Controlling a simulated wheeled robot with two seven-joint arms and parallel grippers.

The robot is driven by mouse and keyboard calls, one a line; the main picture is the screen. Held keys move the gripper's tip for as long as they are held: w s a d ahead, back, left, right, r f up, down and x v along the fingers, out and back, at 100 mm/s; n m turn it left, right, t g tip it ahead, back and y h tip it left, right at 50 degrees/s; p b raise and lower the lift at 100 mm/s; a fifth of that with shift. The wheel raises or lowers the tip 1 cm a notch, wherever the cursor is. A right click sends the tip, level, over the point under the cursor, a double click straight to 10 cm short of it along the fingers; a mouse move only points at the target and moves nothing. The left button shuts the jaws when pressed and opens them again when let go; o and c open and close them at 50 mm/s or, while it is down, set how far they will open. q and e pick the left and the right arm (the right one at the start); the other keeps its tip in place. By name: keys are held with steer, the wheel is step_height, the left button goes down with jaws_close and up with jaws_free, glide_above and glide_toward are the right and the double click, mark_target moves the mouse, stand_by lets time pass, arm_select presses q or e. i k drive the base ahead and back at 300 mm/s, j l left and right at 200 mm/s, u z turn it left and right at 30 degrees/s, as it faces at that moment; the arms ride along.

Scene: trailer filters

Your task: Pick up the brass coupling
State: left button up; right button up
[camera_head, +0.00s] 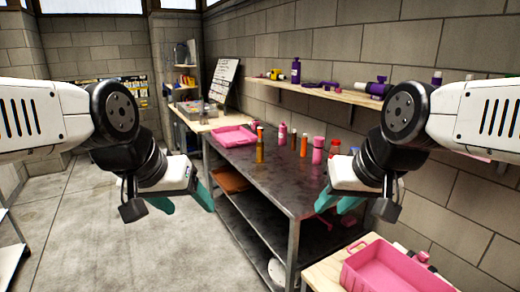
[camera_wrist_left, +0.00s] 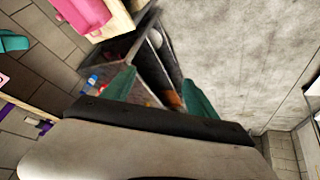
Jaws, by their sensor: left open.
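A brass-coloured upright cylinder (camera_head: 260,146) stands on the dark metal workbench (camera_head: 285,180), near its left edge; it may be the brass coupling, but I cannot tell for sure. My left gripper (camera_head: 183,204) is open and empty, in front of the bench's left side and apart from the cylinder. Its spread teal fingers (camera_wrist_left: 160,95) also show in the left wrist view, with nothing between them in contact. My right gripper (camera_head: 337,205) has its teal fingers apart and looks empty, over the bench's near right part.
Pink and orange bottles (camera_head: 318,149) stand along the bench's wall side. A pink tray (camera_head: 232,136) lies at its far end. A pink bin (camera_head: 385,270) sits on a wooden table at the near right. A wall shelf (camera_head: 325,92) runs above.

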mark_target(260, 159)
steer(key=i+j+z, duration=0.1)
steer(key=z, duration=0.25)
steer(key=i+j+z, duration=0.15)
steer(key=z, duration=0.2)
steer(key=i+j+z, duration=0.1)
steer(key=z, duration=0.25)
steer(key=i+j+z, duration=0.15)
steer(key=j, duration=0.35)
steer(key=i+j+z, duration=0.15)
steer(key=j, duration=0.35)
steer(key=i+j+z, duration=0.1)
steer(key=j, duration=0.4)
steer(key=i+j+z, duration=0.15)
steer(key=j, duration=0.35)
steer(key=i+j, duration=0.15)
steer(key=j, duration=0.2)
steer(key=i+j, duration=0.15)
steer(key=j, duration=0.2)
steer(key=i+j, duration=0.15)
steer(key=j, duration=0.2)
steer(key=i+j, duration=0.15)
steer(key=j, duration=0.2)
steer(key=i+j, duration=0.15)
steer(key=j, duration=0.2)
